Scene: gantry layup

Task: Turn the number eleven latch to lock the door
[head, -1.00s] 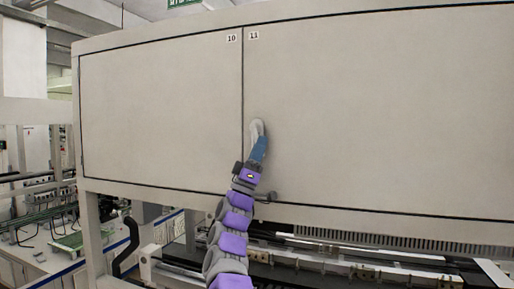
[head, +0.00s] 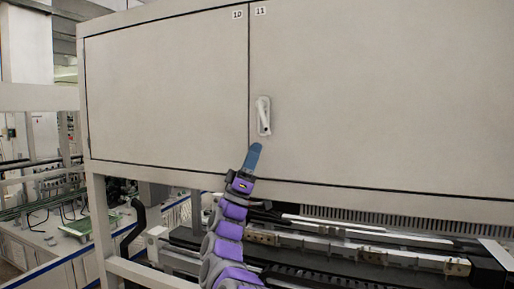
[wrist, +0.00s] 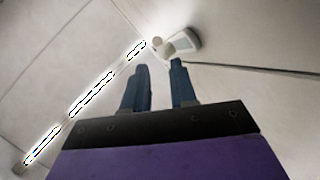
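The number eleven door (head: 390,90) is a large pale panel, flush with the panel beside it. Its latch (head: 263,116) is a small white handle on a plate near the door's left edge, roughly upright and slightly tilted. The "11" label (head: 261,11) is at the top left of this door. My gripper (head: 253,152) is just below the latch and apart from it. In the wrist view, the two blue fingers of my gripper (wrist: 158,74) are spread with nothing between them. The latch (wrist: 178,44) is just beyond the fingertips there.
The number ten door (head: 165,90) is on the left, across a narrow seam. Below the doors are a frame beam and machine rails (head: 350,248). A black curved hose (head: 132,228) hangs at lower left. The space in front of the doors is clear.

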